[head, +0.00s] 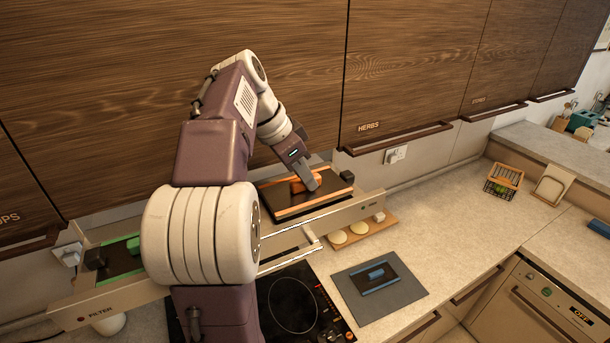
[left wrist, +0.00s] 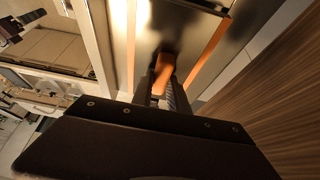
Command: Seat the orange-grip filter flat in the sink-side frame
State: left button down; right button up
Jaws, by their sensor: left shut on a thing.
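The orange-grip filter is a dark panel (head: 327,193) with orange edge strips and an orange grip (head: 301,184). It is at the right end of the range hood, over the sink-side frame, whose opening is mostly hidden beneath it. I cannot tell whether it lies flat in the frame or just above it. My left gripper (head: 308,181) reaches down from above and is shut on the orange grip. In the left wrist view the grip (left wrist: 165,70) is between the two fingers (left wrist: 164,88), with an orange strip on either side. My right gripper is not in view.
The hood's front panel (head: 345,211) runs below the filter. A green-grip filter (head: 133,246) is at the hood's left end. A blue-grip filter (head: 378,275) lies on a grey mat (head: 402,298) on the counter, beside the black hob (head: 292,303). Wooden cupboards (head: 420,60) hang close behind my arm.

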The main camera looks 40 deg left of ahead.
pick_arm(q)
jog(key=shift+f+b, duration=0.95)
jog(key=shift+f, duration=0.15)
jog(key=c, duration=1.2)
grip_release()
jog(key=p+v, duration=0.1)
jog(key=v, duration=0.8)
